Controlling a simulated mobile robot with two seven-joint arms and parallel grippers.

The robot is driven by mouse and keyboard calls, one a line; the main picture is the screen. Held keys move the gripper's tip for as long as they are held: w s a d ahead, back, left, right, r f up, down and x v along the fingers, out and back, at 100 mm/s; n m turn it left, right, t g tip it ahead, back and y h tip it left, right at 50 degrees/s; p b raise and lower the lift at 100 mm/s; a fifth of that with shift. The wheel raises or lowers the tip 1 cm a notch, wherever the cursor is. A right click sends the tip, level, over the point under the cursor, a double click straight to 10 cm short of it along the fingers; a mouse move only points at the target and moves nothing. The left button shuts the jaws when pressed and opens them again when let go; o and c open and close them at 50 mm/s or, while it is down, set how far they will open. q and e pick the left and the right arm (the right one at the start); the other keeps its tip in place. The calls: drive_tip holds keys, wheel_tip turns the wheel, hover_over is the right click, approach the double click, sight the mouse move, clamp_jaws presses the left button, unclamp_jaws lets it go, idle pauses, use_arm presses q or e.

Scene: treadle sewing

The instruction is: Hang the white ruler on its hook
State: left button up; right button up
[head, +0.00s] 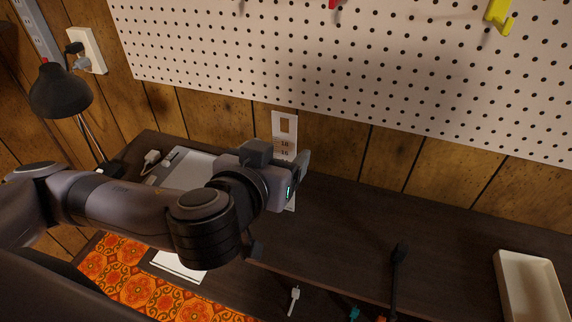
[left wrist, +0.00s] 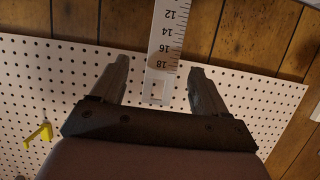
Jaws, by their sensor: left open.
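The white ruler (head: 284,126) stands upright at the back of the dark desk, in front of the wood panelling. Its slotted end is up and shows the marks 18 and 16. My left gripper (head: 300,165) is beside the ruler and hides its middle in the head view. In the left wrist view the ruler (left wrist: 168,32) passes between the two open fingers (left wrist: 160,85), with gaps on both sides. A yellow hook (head: 498,15) is on the pegboard at upper right, and a red hook (head: 335,3) is at the top edge. My right gripper is not in view.
The white pegboard (head: 300,60) spans the wall above the ruler. A black lamp (head: 60,92) stands at left. A cream tray (head: 503,285) lies at right. A black tool (head: 398,270) lies near the front. The desk (head: 345,225) is clear right of the ruler.

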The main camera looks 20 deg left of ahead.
sight(284, 143)
use_arm(q)
drive_tip(key=x, duration=0.3)
drive_tip(key=shift+w+a+r+p, duration=0.15)
drive_tip(key=shift+w+a+p, duration=0.05)
drive_tip(key=shift+w+p, duration=0.15)
drive_tip(key=shift+w+f, duration=0.3)
drive_tip(key=shift+w, duration=0.35)
clamp_jaws()
drive_tip(key=shift+r, duration=0.1)
